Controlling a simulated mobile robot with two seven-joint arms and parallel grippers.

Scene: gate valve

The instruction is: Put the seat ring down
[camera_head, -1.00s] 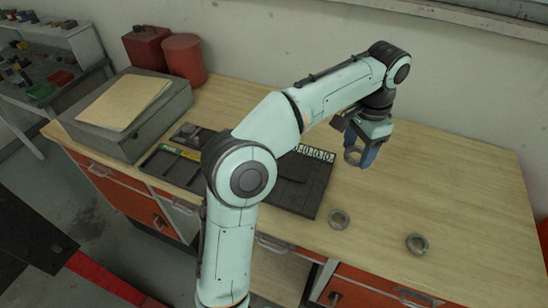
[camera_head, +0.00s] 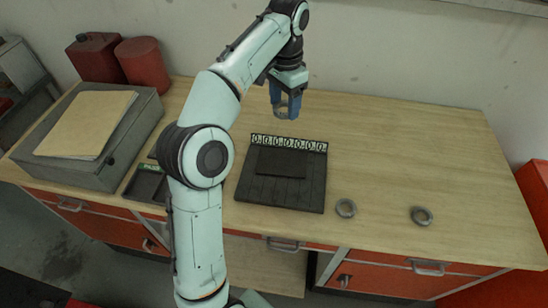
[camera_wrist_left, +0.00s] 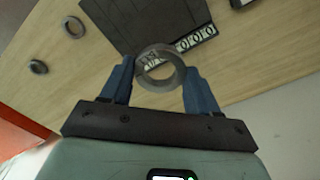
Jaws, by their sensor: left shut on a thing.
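My left gripper (camera_head: 286,104) has blue fingers and is shut on a grey metal seat ring (camera_wrist_left: 160,68). In the left wrist view the ring sits between the two fingertips with its hole facing the camera. In the head view the held ring (camera_head: 282,112) is partly hidden by the fingers, above the wooden bench behind the dark tray. Two similar grey rings lie flat on the bench at the front right, one nearer the tray (camera_head: 346,208) and one farther right (camera_head: 422,216). My right gripper is not in view.
A dark tray (camera_head: 309,193) with a strip of white numbered tags (camera_head: 289,143) lies mid-bench. A grey case (camera_head: 141,129) with a tan folder (camera_head: 86,124) stands at left, red cans (camera_head: 140,62) behind it. The bench's right side (camera_head: 430,150) is clear.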

